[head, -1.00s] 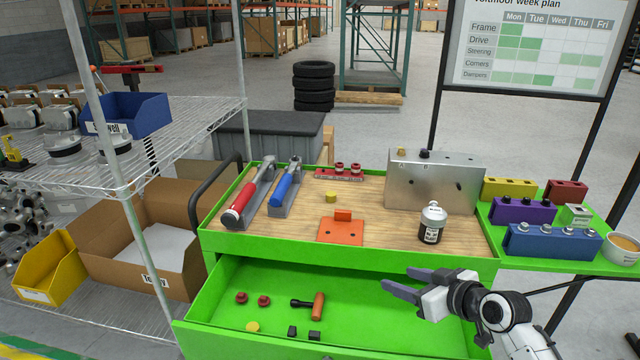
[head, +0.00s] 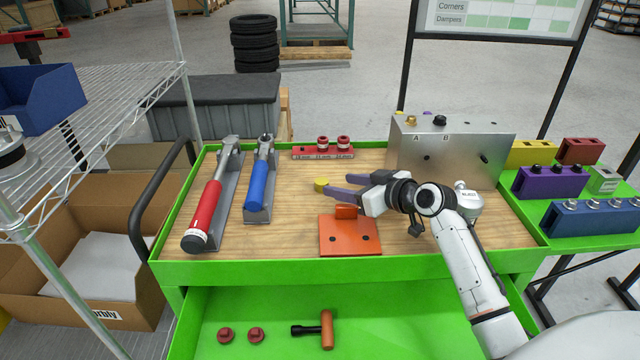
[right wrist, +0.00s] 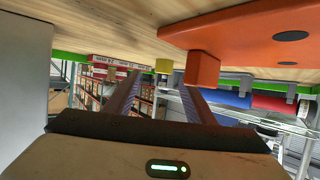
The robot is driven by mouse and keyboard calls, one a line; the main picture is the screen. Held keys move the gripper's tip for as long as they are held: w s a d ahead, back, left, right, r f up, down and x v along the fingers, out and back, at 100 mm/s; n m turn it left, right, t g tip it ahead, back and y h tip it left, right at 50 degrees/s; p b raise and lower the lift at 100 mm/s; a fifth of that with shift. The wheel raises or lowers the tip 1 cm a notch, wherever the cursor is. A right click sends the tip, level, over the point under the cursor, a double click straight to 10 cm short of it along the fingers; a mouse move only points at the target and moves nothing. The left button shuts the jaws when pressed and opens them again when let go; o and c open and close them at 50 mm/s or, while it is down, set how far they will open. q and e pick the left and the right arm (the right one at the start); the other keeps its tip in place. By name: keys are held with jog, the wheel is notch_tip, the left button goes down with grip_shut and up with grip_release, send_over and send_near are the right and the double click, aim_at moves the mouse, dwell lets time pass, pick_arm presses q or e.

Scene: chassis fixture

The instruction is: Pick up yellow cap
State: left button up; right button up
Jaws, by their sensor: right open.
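A small yellow cap (head: 321,185) stands on the wooden top of the green cart, behind and left of an orange bracket (head: 350,237). My right gripper (head: 336,188) is open, its two purple-grey fingers pointing left toward the cap from its right side. In the head view the fingertips are close to the cap; contact cannot be told. In the right wrist view the cap (right wrist: 163,66) shows ahead between the fingers, with nothing held. Another yellow cap (head: 412,120) is on the metal block near the mark A.
The orange bracket's upright tab stands close beside the fingers, seen large in the right wrist view (right wrist: 202,68). A red-handled tool (head: 203,213) and a blue-handled one (head: 258,185) lie left. The metal block (head: 470,160) stands behind my right arm.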

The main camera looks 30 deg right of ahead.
aim_at(324, 182)
jog(key=x, duration=0.6)
jog(key=shift+a+r, duration=0.15)
jog(key=shift+a, duration=0.25)
jog(key=c, duration=1.1)
